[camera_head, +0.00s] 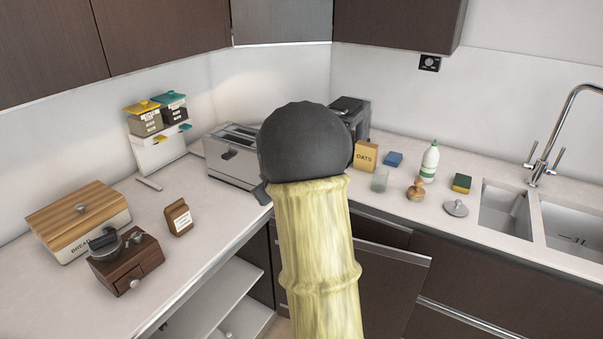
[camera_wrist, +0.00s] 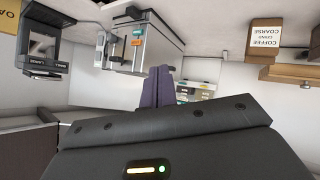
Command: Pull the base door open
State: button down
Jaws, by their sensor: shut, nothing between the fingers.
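A dark base door (camera_head: 385,290) with a pale metal strip handle along its top shows below the counter in the head view. It seems to stand at an angle to the cabinet fronts, partly open, but my arm covers its left part. My gripper (camera_wrist: 158,88) shows in the wrist view with its two dark fingers together and nothing between them. It is hidden behind my arm in the head view. No door or handle is seen at the fingertips, and the toaster (camera_wrist: 145,45) shows beyond them.
An open base unit with white shelves (camera_head: 222,300) is at lower left. The counter (camera_head: 200,255) carries a bread box (camera_head: 80,215), a coffee grinder (camera_head: 125,262), a toaster (camera_head: 232,155) and an oats box (camera_head: 366,157). A sink (camera_head: 505,210) is at right.

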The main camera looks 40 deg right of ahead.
jog(key=s+a+f+m+g+y, duration=0.1)
jog(key=s+a+f+g, duration=0.2)
jog(key=s+a, duration=0.8)
jog(key=s+a+f+m+g+y, duration=0.1)
jog(key=s+a+f+g, duration=0.2)
jog(key=s+a, duration=0.8)
jog(key=s+g, duration=0.2)
jog(key=s, duration=0.1)
jog(key=shift+s+f+y, duration=0.3)
jog(key=shift+s+y, duration=0.1)
jog(key=shift+a, duration=0.1)
